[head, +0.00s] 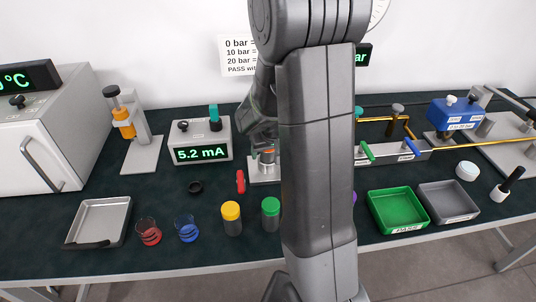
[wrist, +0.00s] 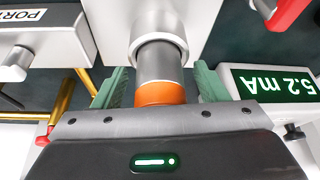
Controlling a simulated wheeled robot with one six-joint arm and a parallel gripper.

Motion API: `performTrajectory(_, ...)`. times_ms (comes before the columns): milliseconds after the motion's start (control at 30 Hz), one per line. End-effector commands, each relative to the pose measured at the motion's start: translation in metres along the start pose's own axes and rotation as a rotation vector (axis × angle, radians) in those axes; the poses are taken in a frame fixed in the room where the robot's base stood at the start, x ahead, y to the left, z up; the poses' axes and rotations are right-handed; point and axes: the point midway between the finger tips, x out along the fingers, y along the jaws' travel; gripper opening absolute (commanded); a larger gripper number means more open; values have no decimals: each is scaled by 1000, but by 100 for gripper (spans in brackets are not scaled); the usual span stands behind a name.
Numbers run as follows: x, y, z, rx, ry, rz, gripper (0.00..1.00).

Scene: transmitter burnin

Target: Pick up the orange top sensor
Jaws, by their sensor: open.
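The orange top sensor, a grey metal cylinder with an orange band (wrist: 162,93), sits upright in a light grey holder (wrist: 160,18) in the wrist view. My gripper (wrist: 157,86) is open, with one green-padded finger on each side of the sensor. Small gaps seem to remain beside the band; contact cannot be told. In the head view the sensor (head: 267,154) shows as a small orange and grey piece below my gripper, largely hidden by my arm.
The 5.2 mA meter box (head: 202,139) stands close left of the sensor. A red-handled part (head: 240,181) lies in front. Yellow (head: 231,217) and green-capped (head: 270,213) containers stand nearer the front edge. A green tray (head: 397,210) and grey tray (head: 448,203) are right.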

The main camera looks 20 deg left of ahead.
Motion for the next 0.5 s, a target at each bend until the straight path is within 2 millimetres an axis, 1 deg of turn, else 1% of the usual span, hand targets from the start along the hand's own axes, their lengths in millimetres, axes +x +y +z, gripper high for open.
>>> performTrajectory(67, 0, 0, 0, 0, 0, 0, 67)
performTrajectory(100, 0, 0, 0, 0, 0, 0, 63)
performTrajectory(167, 0, 0, 0, 0, 0, 0, 51)
performTrajectory(300, 0, 0, 0, 0, 0, 0, 23)
performTrajectory(367, 0, 0, 0, 0, 0, 0, 12)
performTrajectory(400, 0, 0, 0, 0, 0, 0, 4)
performTrajectory(433, -1, 0, -1, 0, 2, 0, 4)
performTrajectory(467, -1, 0, -1, 0, 2, 0, 0)
performTrajectory(500, -1, 0, -1, 0, 2, 0, 0)
